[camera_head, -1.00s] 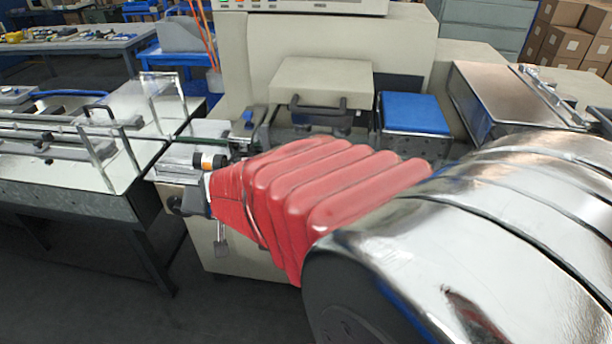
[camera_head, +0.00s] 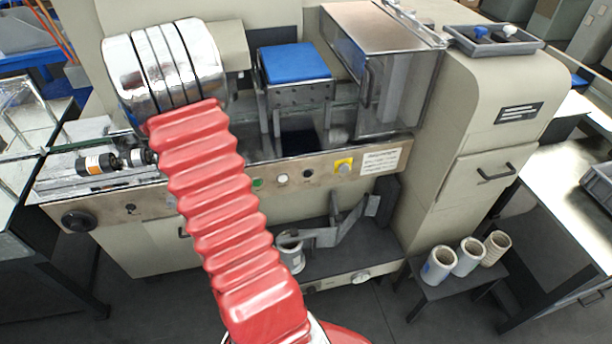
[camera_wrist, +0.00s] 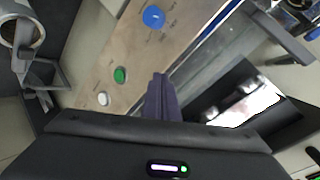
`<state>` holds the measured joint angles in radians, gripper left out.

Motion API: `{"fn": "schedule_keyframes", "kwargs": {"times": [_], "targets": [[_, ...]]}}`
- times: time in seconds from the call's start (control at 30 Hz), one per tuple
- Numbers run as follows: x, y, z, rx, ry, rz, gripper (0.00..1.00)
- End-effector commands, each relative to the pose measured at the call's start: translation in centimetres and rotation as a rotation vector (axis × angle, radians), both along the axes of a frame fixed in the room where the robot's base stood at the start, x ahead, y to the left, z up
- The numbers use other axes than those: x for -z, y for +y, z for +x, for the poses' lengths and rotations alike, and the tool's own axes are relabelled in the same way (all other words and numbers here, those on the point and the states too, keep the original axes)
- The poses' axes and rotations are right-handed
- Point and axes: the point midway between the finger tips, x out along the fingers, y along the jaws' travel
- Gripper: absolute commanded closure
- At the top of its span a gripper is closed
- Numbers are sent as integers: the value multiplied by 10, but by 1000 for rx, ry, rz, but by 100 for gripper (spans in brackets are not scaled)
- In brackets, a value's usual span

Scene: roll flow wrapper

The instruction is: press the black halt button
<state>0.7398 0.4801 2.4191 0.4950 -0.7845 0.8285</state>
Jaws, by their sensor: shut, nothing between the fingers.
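A small dark round button (camera_head: 307,174), which looks like the black halt button, sits on the machine's front panel (camera_head: 225,192) in the head view. It is right of a white button (camera_head: 282,178) and left of a yellow-plated switch (camera_head: 343,166). It does not show in the wrist view. My gripper (camera_wrist: 160,80) shows in the wrist view with its dark fingers shut and empty. It is over or in front of the panel, beside the green button (camera_wrist: 120,74) and white button. I cannot tell its gap to the panel. In the head view my arm hides the gripper.
A blue knob (camera_wrist: 153,16) is on the panel in the wrist view. A blue pad (camera_head: 294,62) and a metal-framed cover (camera_head: 375,35) stand behind the panel. A bracket and roll holder (camera_head: 340,225) project below. A stool (camera_head: 455,285) with several paper rolls stands at right.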

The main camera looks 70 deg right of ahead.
Motion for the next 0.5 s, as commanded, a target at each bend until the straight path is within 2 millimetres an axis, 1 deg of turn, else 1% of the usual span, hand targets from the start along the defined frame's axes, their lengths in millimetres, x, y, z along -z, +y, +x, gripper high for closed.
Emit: {"fn": "schedule_keyframes", "kwargs": {"times": [0.03,0.17,0.2,0.27,0.33,0.47,0.5], "targets": [[13,-11,-17,53,-4,-8,100],[34,-35,-58,187,-31,-48,100],[40,-41,-72,228,-39,-62,100],[49,-49,-92,286,-48,-86,100],[59,-57,-117,351,-58,-115,100],[76,-65,-163,464,-70,-175,100],[81,-67,-178,497,-71,-195,100]]}}
